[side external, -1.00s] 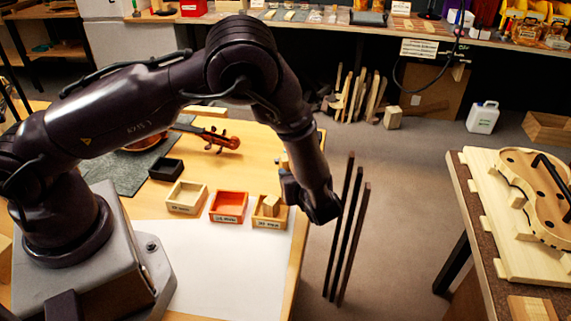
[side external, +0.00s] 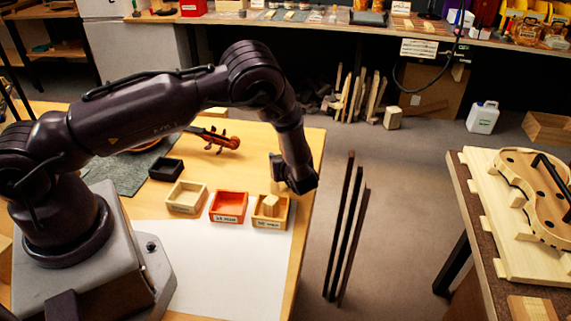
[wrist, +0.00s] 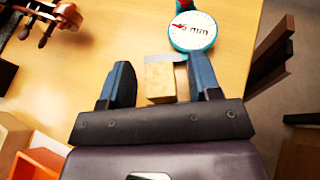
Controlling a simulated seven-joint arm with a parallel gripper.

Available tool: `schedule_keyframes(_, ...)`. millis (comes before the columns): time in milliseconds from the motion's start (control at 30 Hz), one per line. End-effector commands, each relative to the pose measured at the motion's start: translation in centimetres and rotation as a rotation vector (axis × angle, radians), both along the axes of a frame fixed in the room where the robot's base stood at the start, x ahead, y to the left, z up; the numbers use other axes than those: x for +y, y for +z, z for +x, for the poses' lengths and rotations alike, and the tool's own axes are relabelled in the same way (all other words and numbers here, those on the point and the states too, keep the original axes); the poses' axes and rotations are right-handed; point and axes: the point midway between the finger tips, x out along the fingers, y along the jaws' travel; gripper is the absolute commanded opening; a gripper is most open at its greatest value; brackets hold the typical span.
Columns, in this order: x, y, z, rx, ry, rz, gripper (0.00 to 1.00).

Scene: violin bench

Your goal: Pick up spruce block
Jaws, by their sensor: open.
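My gripper (wrist: 163,82) is open, with one finger on each side of the block and visible gaps on both sides. I cannot tell how far the fingertips are above the table. In the side view my gripper (side external: 280,188) is low, just behind the right-hand box (side external: 286,222). A pale piece beside it is partly hidden by my arm. Another pale block (side external: 270,204) sits inside that right-hand box.
A round teal dial gauge (wrist: 192,31) lies close beyond the block. A red-orange box (side external: 228,220) and a pale box (side external: 186,208) stand left of the right-hand box. Dark upright strips (side external: 345,230) stand off the table's right edge. A violin scroll (side external: 222,140) lies farther back.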

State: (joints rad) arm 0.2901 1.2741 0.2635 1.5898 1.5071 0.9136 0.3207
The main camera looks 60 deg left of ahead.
Motion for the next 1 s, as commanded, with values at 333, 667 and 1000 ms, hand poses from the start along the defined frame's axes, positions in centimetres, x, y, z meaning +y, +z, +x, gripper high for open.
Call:
schedule_keyframes(333, 0.0, 0.0, 0.0, 0.0, 0.0, 0.0, 0.23)
schedule_keyframes(667, 0.0, 0.0, 0.0, 0.0, 0.0, 0.0, 0.01)
schedule_keyframes(1000, 0.0, 3.0, 0.1, -0.006, -0.001, 0.001, 0.01)
